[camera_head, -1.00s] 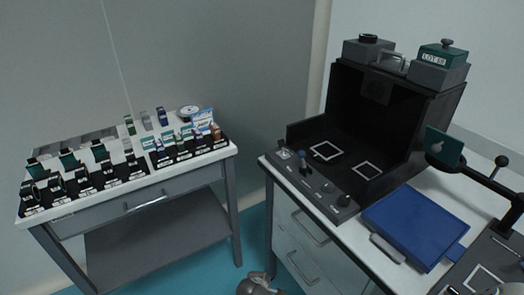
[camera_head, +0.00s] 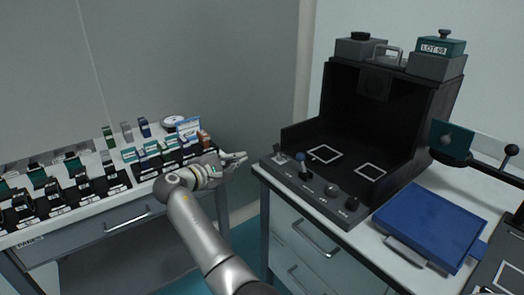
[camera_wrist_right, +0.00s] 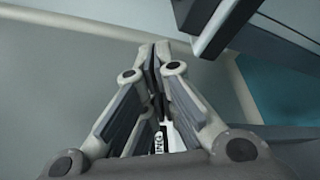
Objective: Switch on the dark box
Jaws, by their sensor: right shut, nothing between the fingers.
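The dark box (camera_head: 340,98) is a black open-fronted enclosure on the white-topped bench at the right. Its front panel (camera_head: 318,190) carries a toggle at the left end, a blue-tipped lever (camera_head: 301,160) and several knobs. Two white square outlines mark its floor. My right gripper (camera_head: 240,158) is in the gap between the two tables, left of the panel's left end and apart from it. In the right wrist view my right gripper (camera_wrist_right: 154,50) has its fingertips together with nothing between them. My left gripper is out of view.
The left table (camera_head: 100,208) holds rows of small labelled items and a round white dish (camera_head: 174,121). A blue case (camera_head: 428,225) lies right of the dark box. A teal plate on an arm (camera_head: 451,138) stands behind it. Grey boxes sit on top of the dark box.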

